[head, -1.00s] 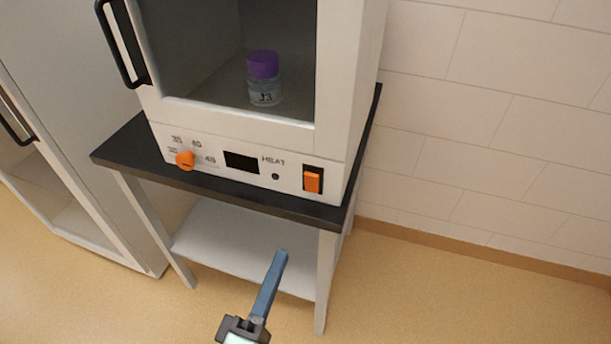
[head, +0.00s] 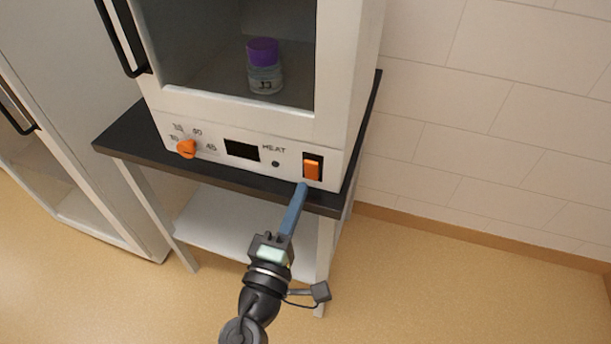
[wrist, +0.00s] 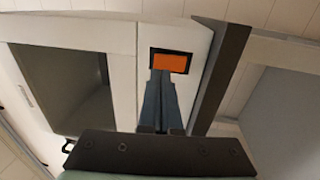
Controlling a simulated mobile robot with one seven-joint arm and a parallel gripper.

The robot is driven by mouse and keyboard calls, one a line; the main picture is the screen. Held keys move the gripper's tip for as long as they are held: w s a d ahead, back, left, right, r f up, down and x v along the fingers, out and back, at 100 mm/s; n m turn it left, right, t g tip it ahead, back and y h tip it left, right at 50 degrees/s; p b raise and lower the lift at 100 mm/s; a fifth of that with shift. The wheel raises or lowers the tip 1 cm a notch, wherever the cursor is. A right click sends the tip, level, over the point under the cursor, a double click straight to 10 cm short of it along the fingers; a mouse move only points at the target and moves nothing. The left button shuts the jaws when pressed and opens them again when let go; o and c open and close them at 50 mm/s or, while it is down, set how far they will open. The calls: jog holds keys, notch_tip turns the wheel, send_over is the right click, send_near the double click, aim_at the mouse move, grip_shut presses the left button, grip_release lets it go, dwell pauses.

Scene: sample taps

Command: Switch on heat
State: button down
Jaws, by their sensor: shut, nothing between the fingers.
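The orange rocker switch (head: 312,169) sits in a black frame on the lower right of the white incubator's front panel, right of the HEAT label (head: 274,149). In the wrist view the switch (wrist: 170,62) is straight ahead of the fingertips. My gripper (head: 303,186) is shut and empty, its blue fingers pointing up at the switch from just below it. In the wrist view the fingertips (wrist: 160,73) overlap the lower left of the switch frame. I cannot tell whether they touch it. The small display (head: 242,150) and the round lamp (head: 276,164) are dark.
An orange dial (head: 186,148) is at the panel's left. A purple-capped bottle (head: 264,66) stands inside behind the door window. The dark tabletop (head: 125,134) edge runs just under the panel. A white cabinet (head: 60,130) stands left; floor is clear at right.

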aim_at(311, 167)
jog(key=shift+x, duration=1.95)
jog(key=shift+w+r+p, duration=0.15)
jog(key=shift+r+p, duration=0.25)
jog(key=shift+p, duration=0.8)
jog(key=shift+f+g, duration=0.25)
jog(key=shift+g, duration=0.05)
